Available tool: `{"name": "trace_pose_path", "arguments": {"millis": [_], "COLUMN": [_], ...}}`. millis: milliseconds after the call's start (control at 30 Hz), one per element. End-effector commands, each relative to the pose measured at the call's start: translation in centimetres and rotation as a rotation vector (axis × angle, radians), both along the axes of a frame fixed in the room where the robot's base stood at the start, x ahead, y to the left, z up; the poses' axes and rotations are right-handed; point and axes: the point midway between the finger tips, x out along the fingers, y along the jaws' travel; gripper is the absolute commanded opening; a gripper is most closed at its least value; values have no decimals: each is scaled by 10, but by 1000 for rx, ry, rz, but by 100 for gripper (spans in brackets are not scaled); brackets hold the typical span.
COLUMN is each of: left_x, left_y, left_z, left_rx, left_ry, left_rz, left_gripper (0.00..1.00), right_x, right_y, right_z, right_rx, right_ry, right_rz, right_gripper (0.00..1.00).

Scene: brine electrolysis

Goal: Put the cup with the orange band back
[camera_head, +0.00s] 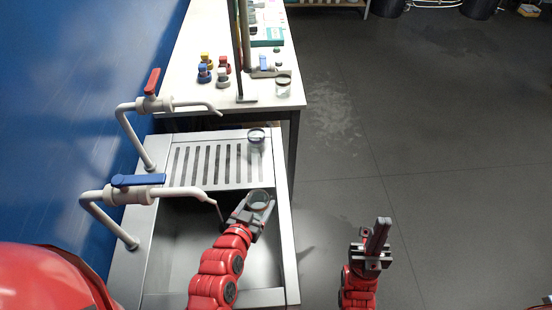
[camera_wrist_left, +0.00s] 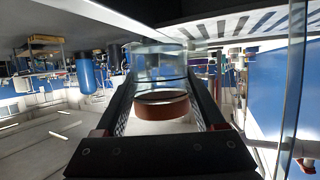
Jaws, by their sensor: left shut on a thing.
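My left gripper (camera_head: 246,213) is shut on a clear glass cup (camera_head: 259,200), held over the sink basin (camera_head: 190,240) near its far edge. In the left wrist view the cup (camera_wrist_left: 160,65) sits between the two fingers, and an orange-brown band (camera_wrist_left: 162,105) shows around one end. My right gripper (camera_head: 371,245) is above the floor right of the sink, with nothing seen in it; its finger gap is unclear.
A second clear cup (camera_head: 256,137) stands on the slotted drainboard (camera_head: 180,165). A third (camera_head: 284,85) stands on the white table (camera_head: 185,85). Taps with a blue handle (camera_head: 137,180) and a red handle (camera_head: 152,81) reach over from the left. Small coloured-cap bottles (camera_head: 206,73) and a stand (camera_head: 238,60) are behind.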

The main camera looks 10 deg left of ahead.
Motion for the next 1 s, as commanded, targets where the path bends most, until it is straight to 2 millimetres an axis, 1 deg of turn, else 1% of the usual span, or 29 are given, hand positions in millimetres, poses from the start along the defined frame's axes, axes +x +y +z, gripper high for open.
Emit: {"name": "trace_pose_path", "arguments": {"millis": [67,167,300,500,533,600,667,733,900,1000], "left_x": [-2,10,41,78,87,105,117,130,150,153], "left_y": [8,13,17,23,24,28,29,31,34,34], "left_z": [1,-3,-9,-12,-5,-5,-3,-6,-10,-12], "left_rx": [2,2,1,0,0,1,2,2,2,2], "left_ry": [-2,-7,-11,-11,-7,-6,-5,-2,-3,-4], "left_rz": [19,28,26,24,25,26,25,23,23,23], "left_gripper": [3,3,3,3,3,3,3,3,3,3], "right_x": [0,0,0,0,0,0,0,0,0,0], "right_y": [0,0,0,0,0,0,0,0,0,0], "right_z": [-2,-15,-44,-80,-69,-66,-59,-55,-50,-49], "right_rx": [0,0,0,0,0,0,0,0,0,0], "right_ry": [0,0,0,0,1,0,0,0,0,0], "right_rz": [0,0,0,0,0,0,0,0,0,0], "right_gripper": [0,0,0,0,0,0,0,0,0,0]}}
